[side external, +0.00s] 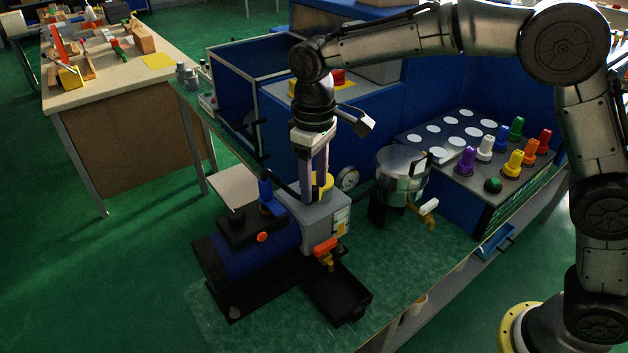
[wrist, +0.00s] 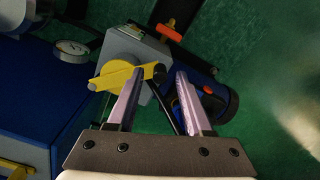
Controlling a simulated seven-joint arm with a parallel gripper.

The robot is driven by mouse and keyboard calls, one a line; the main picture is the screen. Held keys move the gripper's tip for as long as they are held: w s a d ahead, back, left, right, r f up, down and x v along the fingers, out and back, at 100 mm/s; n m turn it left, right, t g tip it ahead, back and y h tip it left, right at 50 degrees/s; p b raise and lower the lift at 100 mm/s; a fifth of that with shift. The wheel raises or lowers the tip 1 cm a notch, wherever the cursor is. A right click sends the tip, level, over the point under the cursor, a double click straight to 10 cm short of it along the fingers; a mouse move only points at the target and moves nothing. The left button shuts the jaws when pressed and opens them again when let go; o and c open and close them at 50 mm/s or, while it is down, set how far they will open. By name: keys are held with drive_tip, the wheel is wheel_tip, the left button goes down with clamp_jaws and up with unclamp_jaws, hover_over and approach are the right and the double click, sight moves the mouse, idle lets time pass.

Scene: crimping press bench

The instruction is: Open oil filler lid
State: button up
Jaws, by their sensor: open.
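The yellow oil filler lid (side external: 327,183) sits on top of a grey box (side external: 312,212) at the end of the dark blue motor body. In the wrist view the lid (wrist: 118,73) is round with a yellow bar across it, and the bar's right end lies between my fingertips in the picture. My gripper (side external: 315,187) points down at the lid, open, with its fingertips (wrist: 159,72) apart. The left finger hides part of the lid. I cannot tell whether either finger touches it.
A pressure gauge (side external: 348,179) and a metal pot (side external: 403,172) with a yellow tap stand to the right. A black tray (side external: 338,293) and an orange-handled tap (side external: 326,248) are in front. A panel (side external: 478,158) of coloured knobs is farther right. Bench space (side external: 415,250) at right front is clear.

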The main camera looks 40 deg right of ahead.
drive_tip(key=shift+f, duration=0.1)
clamp_jaws()
idle(1.4)
